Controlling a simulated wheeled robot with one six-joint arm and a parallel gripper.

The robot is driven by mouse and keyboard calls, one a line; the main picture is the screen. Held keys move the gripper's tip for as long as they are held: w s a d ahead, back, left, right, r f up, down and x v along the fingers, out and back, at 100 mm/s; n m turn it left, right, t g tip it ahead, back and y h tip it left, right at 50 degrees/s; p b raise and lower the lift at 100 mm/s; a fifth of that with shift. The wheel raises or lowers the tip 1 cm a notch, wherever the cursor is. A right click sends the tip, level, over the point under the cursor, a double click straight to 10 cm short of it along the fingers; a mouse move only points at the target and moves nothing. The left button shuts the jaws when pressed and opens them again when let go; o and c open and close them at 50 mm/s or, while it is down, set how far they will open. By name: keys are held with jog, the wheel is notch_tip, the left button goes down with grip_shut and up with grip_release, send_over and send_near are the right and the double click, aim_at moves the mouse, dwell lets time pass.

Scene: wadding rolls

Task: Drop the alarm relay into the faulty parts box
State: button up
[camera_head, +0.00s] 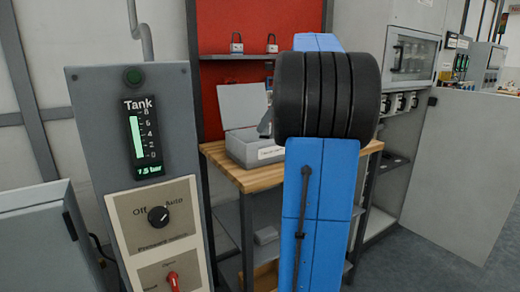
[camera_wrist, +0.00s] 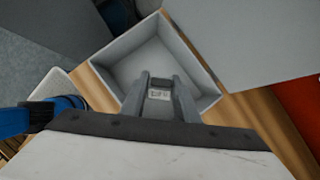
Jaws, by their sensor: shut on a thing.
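My gripper (camera_wrist: 160,82) is shut on the alarm relay (camera_wrist: 159,94), a small grey piece with a pale marked face, seen between the fingers in the wrist view. The fingers and relay appear over the open grey box (camera_wrist: 203,77), near its lower side in that view. The visible part of the box floor looks bare. In the head view the box (camera_head: 240,149) stands on a wooden bench with its lid (camera_head: 243,104) raised; its front label is too small to read. My blue and black arm hides the box's right part and most of the gripper there.
The wooden bench (camera_head: 228,171) has a shelf below. A red panel (camera_head: 252,88) with padlocks on a ledge (camera_head: 237,44) stands behind. A grey tank control panel (camera_head: 140,170) is at left; open cabinets (camera_head: 410,55) are at right.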

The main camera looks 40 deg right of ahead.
jog(key=shift+f, duration=0.3)
jog(key=o, duration=1.2)
jog(key=shift+c, duration=0.2)
jog(key=shift+r, duration=0.1)
jog(key=v, duration=1.7)
jog(key=shift+s, duration=0.15)
